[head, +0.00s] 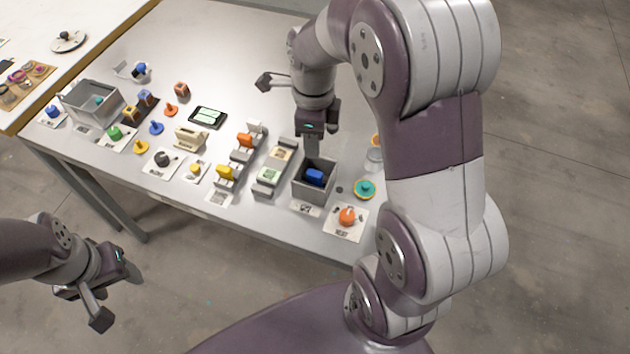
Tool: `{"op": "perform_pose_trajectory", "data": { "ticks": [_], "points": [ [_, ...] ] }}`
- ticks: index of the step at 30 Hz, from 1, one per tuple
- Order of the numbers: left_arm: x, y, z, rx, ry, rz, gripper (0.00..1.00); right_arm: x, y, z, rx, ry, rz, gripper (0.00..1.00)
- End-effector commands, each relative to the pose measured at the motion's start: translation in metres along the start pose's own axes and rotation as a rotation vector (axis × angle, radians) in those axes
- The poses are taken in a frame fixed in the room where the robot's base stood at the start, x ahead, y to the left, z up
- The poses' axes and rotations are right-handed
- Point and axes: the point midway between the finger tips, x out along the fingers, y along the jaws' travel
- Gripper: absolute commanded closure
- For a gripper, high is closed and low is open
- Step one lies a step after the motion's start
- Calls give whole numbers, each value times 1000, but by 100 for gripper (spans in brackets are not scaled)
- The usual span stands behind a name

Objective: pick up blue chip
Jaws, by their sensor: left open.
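A blue block-like piece (314,175) lies inside a small grey open bin (299,189) near the table's front edge; I cannot tell for sure that it is the blue chip. Other blue pieces are a blue knob-like piece (156,128) left of centre and a blue piece (141,68) at the back left. My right gripper (288,115) is open, fingers wide apart, with one finger just above the bin's back side and the other out to the left. It holds nothing that I can see. My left gripper (118,297) is open and empty, off the table at lower left.
The white table (235,60) has clear room at the back. Left of the bin stand slotted holders (268,178) and yellow and orange pieces. An orange knob (347,215) and a teal disc (364,188) lie right of the small bin.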

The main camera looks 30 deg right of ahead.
Motion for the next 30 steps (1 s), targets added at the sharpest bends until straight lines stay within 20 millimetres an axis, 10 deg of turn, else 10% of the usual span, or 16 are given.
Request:
{"op": "perform_pose_trajectory", "data": {
  "ticks": [22,30],
  "points": [
    [11,0,2,0,0,0,43,117,-4,0,225,8,10,68],
    [11,0,1,0,0,0,43,126,-4,1,224,5,7,68]
  ]
}}
